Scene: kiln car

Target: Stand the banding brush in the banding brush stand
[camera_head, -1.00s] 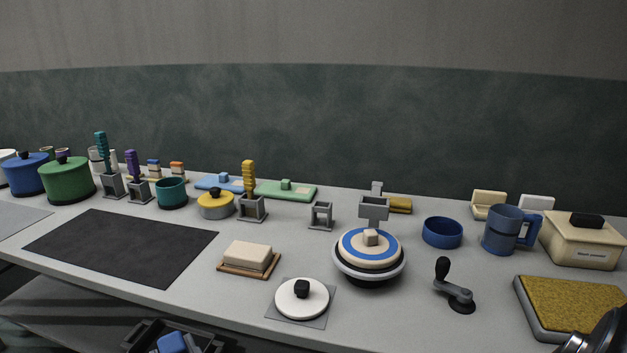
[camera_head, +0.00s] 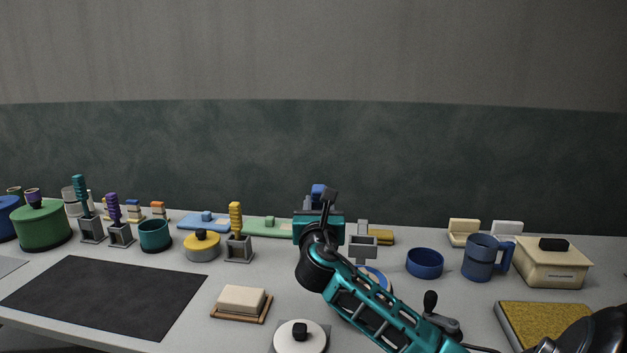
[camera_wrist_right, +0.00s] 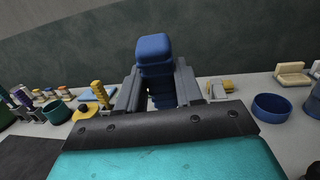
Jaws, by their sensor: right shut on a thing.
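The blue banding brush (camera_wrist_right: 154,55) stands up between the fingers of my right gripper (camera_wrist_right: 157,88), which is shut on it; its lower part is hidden. In the head view the brush's blue top (camera_head: 319,189) shows above my right gripper (camera_head: 318,207), raised over the back of the table. A grey holder with an open top and a tall back post (camera_head: 362,243) stands just right of the gripper, empty as far as I can see. A smaller empty grey stand, seen earlier left of it, is now hidden behind my arm. My left gripper is out of view.
Grey stands with yellow (camera_head: 237,218), purple (camera_head: 114,208) and teal (camera_head: 81,192) handles stand at left. The banding wheel (camera_head: 377,277) is mostly behind my arm. A blue bowl (camera_head: 425,264) and blue mug (camera_head: 482,259) are at right. A dark mat (camera_head: 105,296) lies clear.

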